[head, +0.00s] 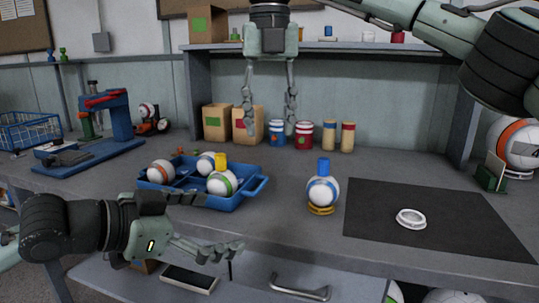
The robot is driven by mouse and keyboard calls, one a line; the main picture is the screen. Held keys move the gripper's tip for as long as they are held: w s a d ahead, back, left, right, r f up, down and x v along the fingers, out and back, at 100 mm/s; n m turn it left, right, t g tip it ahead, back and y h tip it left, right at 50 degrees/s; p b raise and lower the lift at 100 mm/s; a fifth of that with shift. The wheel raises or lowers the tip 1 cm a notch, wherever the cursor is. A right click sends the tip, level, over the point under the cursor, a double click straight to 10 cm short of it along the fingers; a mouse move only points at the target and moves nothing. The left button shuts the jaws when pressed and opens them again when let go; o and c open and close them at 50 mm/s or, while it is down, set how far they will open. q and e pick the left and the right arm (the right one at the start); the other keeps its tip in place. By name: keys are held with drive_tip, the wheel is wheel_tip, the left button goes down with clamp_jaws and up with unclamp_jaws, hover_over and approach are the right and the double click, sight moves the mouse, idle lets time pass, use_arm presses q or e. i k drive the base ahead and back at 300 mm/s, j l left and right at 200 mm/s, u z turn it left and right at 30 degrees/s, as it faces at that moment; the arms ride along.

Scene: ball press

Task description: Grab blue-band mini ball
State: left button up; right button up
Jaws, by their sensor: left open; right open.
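A white mini ball with blue markings (322,191) sits on a small yellow ring (321,210) on the bench, right of the tray. A blue cylinder (323,167) shows at its top. Another white ball (206,160), its band colour hard to tell, lies in the blue tray (225,203) with an orange-band ball (160,171) and a green-band ball (221,185). My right gripper (270,127) is open and empty, pointing down above the back of the bench. My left gripper (213,250) is open and empty, low in front of the bench, below the tray.
A dark mat (435,245) with a white ring (411,218) lies at right. A blue press (110,125) and wire basket (30,130) stand at left. Boxes (217,122) and several cans (303,135) line the back. A drawer handle (300,290) protrudes below the bench edge.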

sight(321, 191)
drive_tip(key=k+j, duration=0.2)
drive_tip(key=j, duration=0.15)
drive_tip(key=k+j, duration=0.2)
drive_tip(key=j, duration=0.15)
drive_tip(key=k+j, duration=0.25)
